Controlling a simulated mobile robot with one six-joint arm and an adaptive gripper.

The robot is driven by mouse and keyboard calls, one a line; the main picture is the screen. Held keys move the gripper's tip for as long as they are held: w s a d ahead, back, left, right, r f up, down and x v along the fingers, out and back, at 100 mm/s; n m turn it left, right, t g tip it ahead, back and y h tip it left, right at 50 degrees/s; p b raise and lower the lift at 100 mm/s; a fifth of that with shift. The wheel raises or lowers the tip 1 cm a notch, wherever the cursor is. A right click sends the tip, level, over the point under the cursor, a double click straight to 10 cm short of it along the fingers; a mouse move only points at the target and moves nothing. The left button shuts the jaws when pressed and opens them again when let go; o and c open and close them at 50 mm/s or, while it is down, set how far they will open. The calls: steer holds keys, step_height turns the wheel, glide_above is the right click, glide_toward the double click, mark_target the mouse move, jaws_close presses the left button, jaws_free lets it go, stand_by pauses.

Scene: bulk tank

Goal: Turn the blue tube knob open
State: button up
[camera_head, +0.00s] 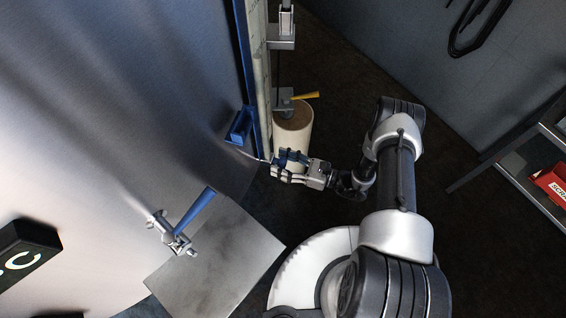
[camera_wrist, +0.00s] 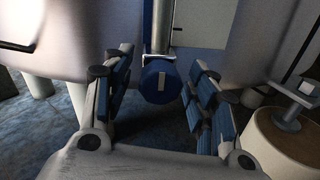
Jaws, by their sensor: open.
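The blue tube knob (camera_wrist: 157,80) is a short round blue cap with a pale bar across its face, at the foot of an upright tube. In the wrist view it sits between and a little beyond the two fingers of my gripper (camera_wrist: 158,92). Gaps show on both sides, so the fingers look apart from it. In the head view my gripper (camera_head: 279,167) is open at the lower end of the blue-edged gauge strip (camera_head: 247,60), pointing left. I cannot make out the knob clearly there.
The large metal tank (camera_head: 120,90) fills the left. A blue-handled valve (camera_head: 195,212) stands above a metal plate (camera_head: 215,265). A tan cylinder (camera_head: 293,128) with a yellow-lever valve (camera_head: 303,96) above it stands close behind my gripper. A shelf (camera_head: 520,175) is at right.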

steer(key=shift+c, duration=0.6)
steer(key=c, duration=1)
steer(key=n, duration=0.4)
steer(key=shift+n, duration=0.3)
steer(key=n, duration=0.4)
steer(key=shift+n, duration=0.4)
steer(key=n, duration=0.4)
steer(key=shift+n, duration=0.3)
steer(key=shift+n+y, duration=0.3)
steer(key=shift+n, duration=1.9)
